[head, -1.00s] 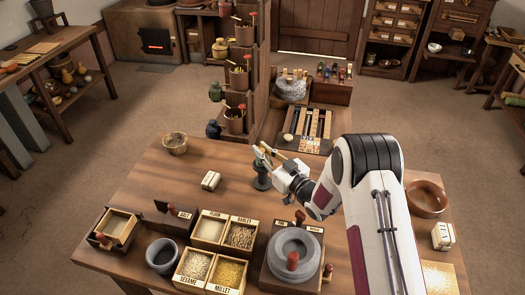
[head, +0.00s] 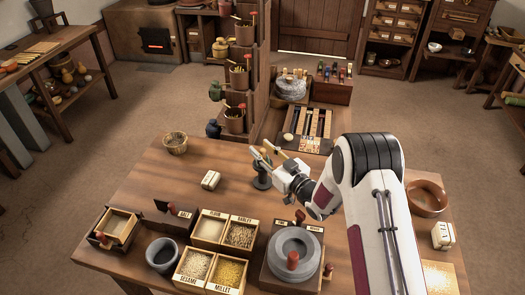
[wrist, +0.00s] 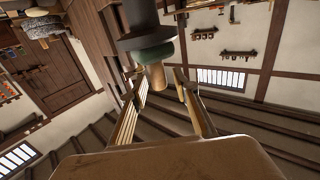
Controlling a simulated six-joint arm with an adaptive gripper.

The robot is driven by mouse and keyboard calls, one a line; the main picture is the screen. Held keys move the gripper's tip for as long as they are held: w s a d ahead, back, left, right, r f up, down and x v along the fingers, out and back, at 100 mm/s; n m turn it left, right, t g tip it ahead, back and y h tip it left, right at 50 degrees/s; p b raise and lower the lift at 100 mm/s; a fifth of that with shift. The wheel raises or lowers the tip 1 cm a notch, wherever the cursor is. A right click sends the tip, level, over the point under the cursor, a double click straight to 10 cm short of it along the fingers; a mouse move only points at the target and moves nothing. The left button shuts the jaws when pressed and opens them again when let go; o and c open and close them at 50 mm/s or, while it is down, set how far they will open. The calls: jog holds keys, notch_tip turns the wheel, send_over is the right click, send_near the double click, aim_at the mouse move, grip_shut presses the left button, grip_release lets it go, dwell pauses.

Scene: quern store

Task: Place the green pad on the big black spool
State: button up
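The big black spool (head: 261,182) stands upright on the table, just below my fingertips in the head view. The wrist view is upside down and shows the spool's dark flange (wrist: 140,40) at the top. The green pad (wrist: 153,54) lies against that flange, and a tan peg (wrist: 156,77) sticks out beyond the pad. I cannot make out the pad in the head view. My gripper (head: 264,153) is open above the spool. In the wrist view its two fingers (wrist: 163,97) are apart on either side of the peg tip, with nothing held.
A small tied white packet (head: 211,180) and a woven basket (head: 175,143) lie to the left. Grain boxes (head: 225,233) and a grey hand mill (head: 295,250) stand in front. A stepped rack (head: 238,90) rises behind.

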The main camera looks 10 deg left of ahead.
jog(key=shift+s+d, duration=0.4)
jog(key=shift+d, duration=0.1)
jog(key=v, duration=0.4)
notch_tip(320, 180, up, 7)
send_over(265, 152)
jog(key=v, duration=0.4)
jog(key=shift+a, duration=0.15)
